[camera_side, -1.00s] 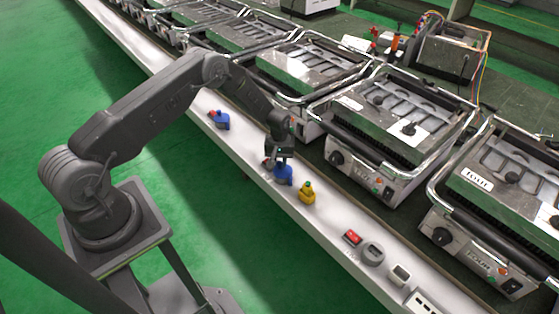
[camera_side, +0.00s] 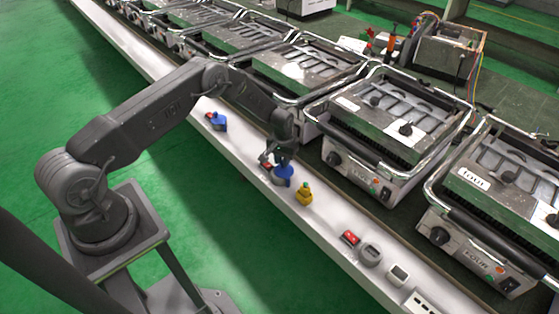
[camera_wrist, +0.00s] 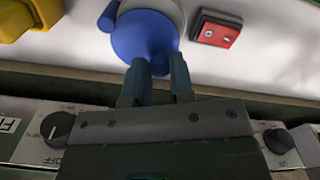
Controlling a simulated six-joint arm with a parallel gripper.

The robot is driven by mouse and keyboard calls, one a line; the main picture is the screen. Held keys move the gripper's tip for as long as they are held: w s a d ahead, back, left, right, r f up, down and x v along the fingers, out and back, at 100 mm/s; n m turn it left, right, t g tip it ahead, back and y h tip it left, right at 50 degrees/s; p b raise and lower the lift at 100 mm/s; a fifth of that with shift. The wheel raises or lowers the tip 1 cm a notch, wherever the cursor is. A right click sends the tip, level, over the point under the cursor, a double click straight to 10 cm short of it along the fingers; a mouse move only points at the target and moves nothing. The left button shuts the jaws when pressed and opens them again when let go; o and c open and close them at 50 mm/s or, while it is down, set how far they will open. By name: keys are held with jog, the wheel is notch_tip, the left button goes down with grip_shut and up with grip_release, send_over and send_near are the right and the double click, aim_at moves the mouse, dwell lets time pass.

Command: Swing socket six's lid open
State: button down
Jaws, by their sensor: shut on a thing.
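A blue round socket with a lid (camera_side: 284,174) is on the white strip in the side view, just under my gripper (camera_side: 276,162). In the wrist view the same blue socket (camera_wrist: 135,38) is at the top centre. My gripper (camera_wrist: 158,68) has its two fingertips close together at the blue part's lower edge, shut on what looks like the lid's rim. The fingers hide part of that edge, and how far the lid stands open cannot be told. No number marking the socket is readable.
A yellow piece (camera_side: 304,194) stands close to the blue one. A red switch (camera_wrist: 216,28) lies on its other side. Another blue piece (camera_side: 219,122), a red switch (camera_side: 350,238) and grey modules share the strip. Contact grills (camera_side: 385,135) line the far side.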

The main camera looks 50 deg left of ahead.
jog(key=c, duration=1)
grip_release()
jog(key=shift+r, duration=0.1)
notch_tip(320, 180, up, 7)
jog(key=shift+r, duration=0.2)
